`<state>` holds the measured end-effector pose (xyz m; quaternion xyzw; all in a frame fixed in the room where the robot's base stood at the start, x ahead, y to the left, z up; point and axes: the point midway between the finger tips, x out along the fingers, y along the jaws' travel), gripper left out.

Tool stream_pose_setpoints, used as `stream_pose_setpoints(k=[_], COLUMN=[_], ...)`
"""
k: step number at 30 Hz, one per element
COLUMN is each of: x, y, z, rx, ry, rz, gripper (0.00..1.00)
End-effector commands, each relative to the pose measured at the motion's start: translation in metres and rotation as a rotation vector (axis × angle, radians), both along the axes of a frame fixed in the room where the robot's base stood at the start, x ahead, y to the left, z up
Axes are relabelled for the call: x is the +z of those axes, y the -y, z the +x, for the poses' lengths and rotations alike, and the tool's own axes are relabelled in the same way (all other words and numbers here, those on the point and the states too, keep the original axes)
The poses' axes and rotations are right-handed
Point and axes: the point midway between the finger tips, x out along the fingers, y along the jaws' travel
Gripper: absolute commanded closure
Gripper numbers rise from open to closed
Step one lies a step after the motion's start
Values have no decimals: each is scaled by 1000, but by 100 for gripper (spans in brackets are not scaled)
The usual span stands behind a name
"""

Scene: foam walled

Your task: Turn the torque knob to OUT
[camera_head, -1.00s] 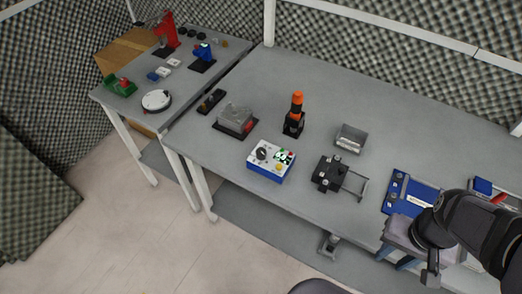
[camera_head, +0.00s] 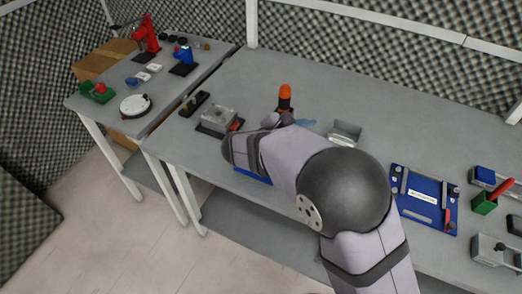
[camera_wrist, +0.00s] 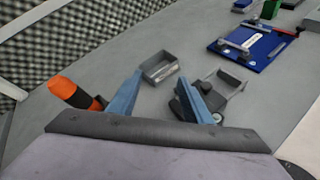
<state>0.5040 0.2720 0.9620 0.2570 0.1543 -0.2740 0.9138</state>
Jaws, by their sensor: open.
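The white-and-blue box that carried a dark knob in the earlier head view is now almost wholly behind my arm. Only a strip of the box's blue lower edge (camera_head: 252,177) shows, and the knob is hidden. The wrist view does not show the knob or its box. My gripper (camera_wrist: 160,78) is open and empty, with its two blue fingers spread apart in the wrist view. In the head view only a bit of blue finger shows past my arm, near the orange-topped tool.
The orange-topped black tool (camera_wrist: 76,93) stands by the left finger in the wrist view. A grey open tray (camera_wrist: 159,68) and a black device with a grey handle (camera_wrist: 225,88) lie beyond. A clear-covered device (camera_head: 217,121) and a blue fixture (camera_head: 424,200) sit on the table.

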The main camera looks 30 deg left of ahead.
Motion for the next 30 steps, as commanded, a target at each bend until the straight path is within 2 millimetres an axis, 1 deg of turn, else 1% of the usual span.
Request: stream_pose_setpoints(k=[1,2,3,4,6,7,9,12,15,18,25,30], x=[-9,-12,-19,-26,-37,-42,-52,-65,-74,-79,-79,-79], y=[-45,-68,-94,-108,-126,-131,-141,-151,-157,-161,-163,-161], z=[-8,-13,-24,-32,-47,-53,-66,-82,-93,-100,-104,-97], rx=[115,175,247,284,336,353,385,417,437,450,456,454], ry=[52,85,128,152,189,201,224,250,267,279,288,285], rz=[-71,-116,-180,-222,-300,-327,-385,-452,-499,-528,-547,-545], gripper=[55,55,55,55,55,55,55,55,55,55,55,55])
